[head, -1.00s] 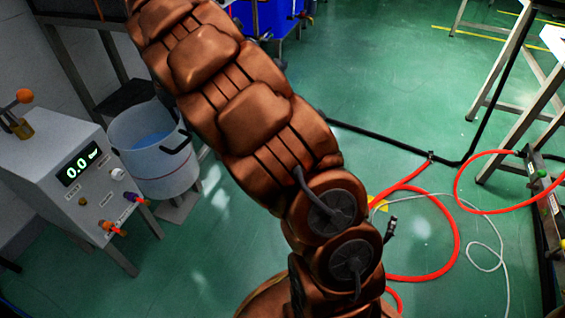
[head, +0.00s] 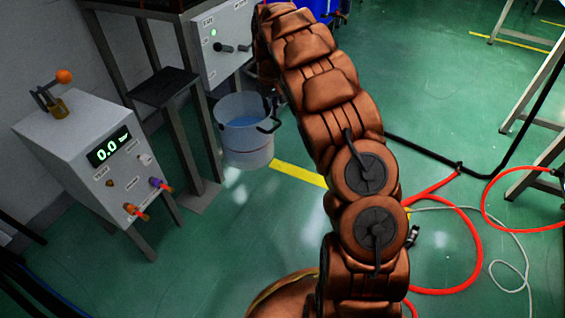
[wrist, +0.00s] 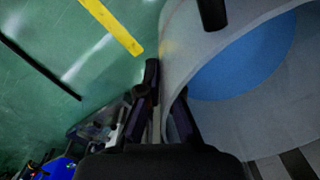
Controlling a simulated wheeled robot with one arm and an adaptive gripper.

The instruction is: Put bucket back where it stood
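The bucket (head: 245,145) is whitish and translucent, with blue liquid inside and black handles at its rim. In the head view it hangs upright above the floor, just right of the black-topped stand (head: 165,87). In the wrist view the bucket (wrist: 275,110) fills the right side, with the blue liquid showing inside. My gripper (wrist: 166,95) is shut on its wall near the rim, one dark finger on each side. In the head view my arm hides the gripper.
A grey box with a 0.0 display (head: 88,150) stands at left. A white panel unit (head: 222,42) on a bench is behind the stand. A red hose (head: 475,240) and white cable lie on the floor at right. Green floor is free around the yellow line (head: 300,173).

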